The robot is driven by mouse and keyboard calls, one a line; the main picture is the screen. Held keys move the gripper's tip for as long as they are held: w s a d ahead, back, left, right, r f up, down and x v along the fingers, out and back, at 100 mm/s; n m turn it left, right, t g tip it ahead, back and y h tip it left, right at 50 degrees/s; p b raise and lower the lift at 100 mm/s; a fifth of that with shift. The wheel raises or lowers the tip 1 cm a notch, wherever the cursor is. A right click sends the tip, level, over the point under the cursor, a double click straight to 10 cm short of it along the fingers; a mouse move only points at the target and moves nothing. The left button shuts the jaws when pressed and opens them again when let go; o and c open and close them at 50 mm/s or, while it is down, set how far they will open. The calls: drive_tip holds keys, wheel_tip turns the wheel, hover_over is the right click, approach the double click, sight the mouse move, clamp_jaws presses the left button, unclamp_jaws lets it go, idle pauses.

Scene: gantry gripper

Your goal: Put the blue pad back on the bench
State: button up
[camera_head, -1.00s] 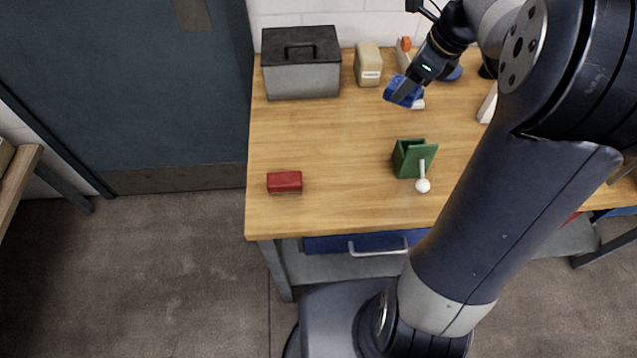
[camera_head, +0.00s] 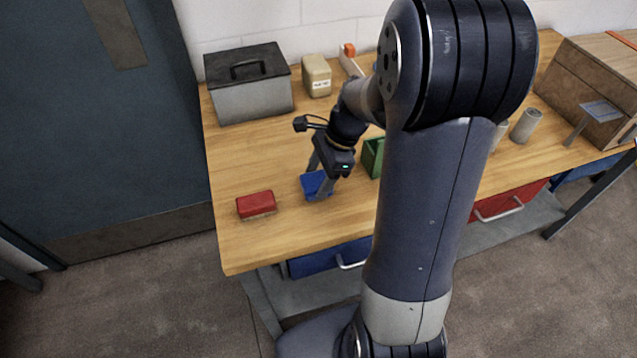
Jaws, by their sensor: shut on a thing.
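The blue pad (camera_head: 313,183) is between the fingers of my gripper (camera_head: 319,186), which is shut on it. The pad is low over the front left part of the wooden bench (camera_head: 240,166), right of a red block and left of a green holder. I cannot tell whether the pad touches the bench top. One finger covers part of the pad.
The red block (camera_head: 255,204) lies close by on the left. The green holder (camera_head: 373,157) is partly hidden by my arm. A grey toolbox (camera_head: 250,98) and a beige container (camera_head: 316,76) stand at the back. Bench between toolbox and red block is clear.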

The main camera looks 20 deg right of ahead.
drive_tip(key=shift+f, duration=1.3)
drive_tip(key=shift+f, duration=0.1)
drive_tip(key=o, duration=1)
drive_tip(key=shift+o, duration=0.2)
drive_tip(key=v, duration=1.2)
